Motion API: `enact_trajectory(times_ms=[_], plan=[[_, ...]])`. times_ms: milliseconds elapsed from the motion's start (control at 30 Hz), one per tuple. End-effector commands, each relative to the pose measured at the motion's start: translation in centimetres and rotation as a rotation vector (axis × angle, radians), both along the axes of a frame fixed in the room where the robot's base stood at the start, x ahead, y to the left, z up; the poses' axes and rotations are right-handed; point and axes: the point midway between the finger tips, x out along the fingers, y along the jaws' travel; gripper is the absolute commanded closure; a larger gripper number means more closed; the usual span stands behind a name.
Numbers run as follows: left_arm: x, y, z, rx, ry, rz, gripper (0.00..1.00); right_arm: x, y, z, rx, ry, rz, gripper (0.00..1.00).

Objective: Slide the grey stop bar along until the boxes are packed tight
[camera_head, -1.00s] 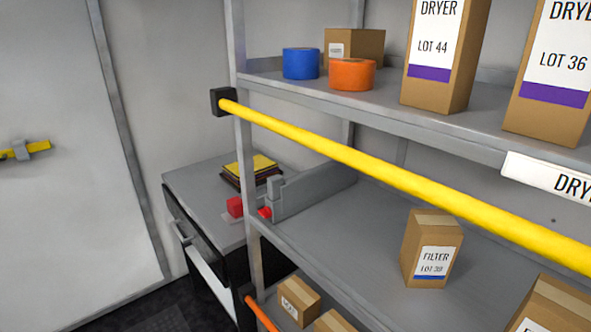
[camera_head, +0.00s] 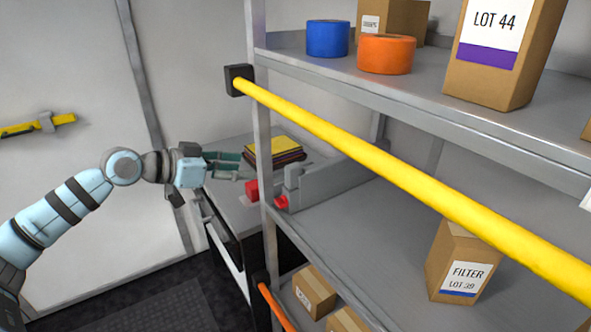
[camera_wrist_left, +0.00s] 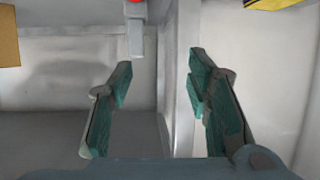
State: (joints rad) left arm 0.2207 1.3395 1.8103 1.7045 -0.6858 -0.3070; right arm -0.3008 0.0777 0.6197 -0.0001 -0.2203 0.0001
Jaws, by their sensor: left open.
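The grey stop bar (camera_head: 335,170) stands at the left end of the middle shelf (camera_head: 375,245), with a red knob (camera_head: 282,202) at its near end. In the left wrist view a grey piece, likely the bar's end (camera_wrist_left: 136,38), shows at the top beyond the fingers. A brown FILTER LOT 39 box (camera_head: 460,257) stands upright on the same shelf, well right of the bar with bare shelf between. My left gripper (camera_head: 246,166) is open and empty, left of the shelf's front post and apart from the bar. It also shows open in the left wrist view (camera_wrist_left: 160,72).
A yellow rail (camera_head: 400,180) crosses the shelf front above the middle shelf. The grey front post (camera_head: 264,150) stands between my left gripper and the bar. A cabinet (camera_head: 228,200) with a yellow-topped stack (camera_head: 275,150) and a red block (camera_head: 252,190) stands behind.

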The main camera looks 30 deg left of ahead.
Motion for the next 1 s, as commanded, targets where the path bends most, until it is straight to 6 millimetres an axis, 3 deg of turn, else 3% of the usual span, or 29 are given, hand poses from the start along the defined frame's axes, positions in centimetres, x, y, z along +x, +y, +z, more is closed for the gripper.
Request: enact_trajectory(times_ms=[33, 100, 367, 700, 1000], plan=[[-0.8, -1.3, 1.4, 0.013, -0.002, -0.045, 0.55, 0.1, 0.0, 0.0, 0.0, -0.002, 0.0, 0.6], [-1.4, -2.6, 2.4, 0.016, -0.001, -0.085, 0.55, 0.1, 0.0, 0.2, -0.001, -0.003, 0.0, 0.6], [0.6, -4.2, 2.2, 0.003, -0.005, -0.093, 0.55, 0.1, -0.1, 2.9, -0.001, -0.002, 0.001, 0.6], [7.7, -8.2, -1.7, 0.007, 0.0, -0.089, 0.55, 0.1, -0.2, 3.9, -0.002, -0.001, 0.001, 0.6], [9.9, -9.5, -3.1, 0.013, 0.001, -0.088, 0.55, 0.1, -0.2, 3.9, -0.003, -0.001, 0.001, 0.6]])
